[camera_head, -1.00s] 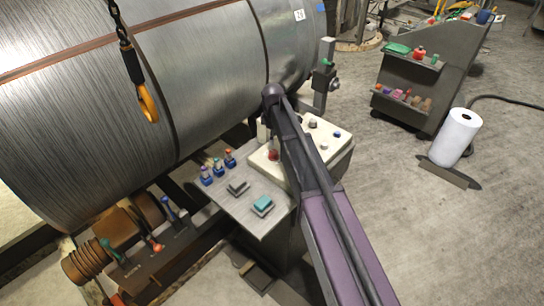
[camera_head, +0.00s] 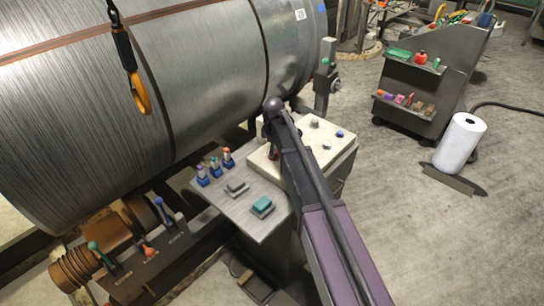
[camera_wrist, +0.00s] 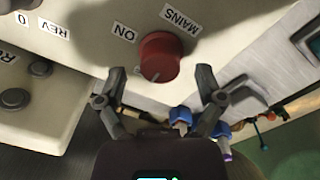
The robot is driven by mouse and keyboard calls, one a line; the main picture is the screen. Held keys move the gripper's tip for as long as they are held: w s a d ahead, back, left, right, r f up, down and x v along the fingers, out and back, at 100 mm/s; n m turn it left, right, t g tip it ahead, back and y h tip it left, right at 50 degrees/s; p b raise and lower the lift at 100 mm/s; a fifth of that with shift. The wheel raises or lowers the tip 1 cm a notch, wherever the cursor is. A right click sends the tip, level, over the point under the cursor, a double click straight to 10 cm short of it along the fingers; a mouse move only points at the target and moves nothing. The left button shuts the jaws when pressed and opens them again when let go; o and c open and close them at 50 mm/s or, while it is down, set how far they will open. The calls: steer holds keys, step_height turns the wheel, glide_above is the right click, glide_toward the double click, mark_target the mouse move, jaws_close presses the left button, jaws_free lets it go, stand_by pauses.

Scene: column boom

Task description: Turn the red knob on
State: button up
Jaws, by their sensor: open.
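The red knob (camera_wrist: 160,56) sits on a cream panel (camera_wrist: 95,60) in the wrist view, under the label MAINS and beside the label ON. A small pale mark shows at its lower edge. My gripper (camera_wrist: 160,73) is open, with one finger at each side of the knob and gaps between; I cannot tell how far the fingertips are from the panel. In the head view, a little of the red knob (camera_head: 273,154) shows on the sloped control box (camera_head: 330,150), mostly hidden by my arm. My gripper is hidden there.
A grey shelf with blue-based levers (camera_head: 203,176) and two small blocks (camera_head: 262,206) adjoins the box. A large metal drum (camera_head: 90,100) stands behind, with an orange hook (camera_head: 139,95) hanging before it. Other knobs (camera_wrist: 15,100) sit left in the wrist view.

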steer(key=shift+f+b, duration=0.5)
steer(key=shift+f, duration=0.3)
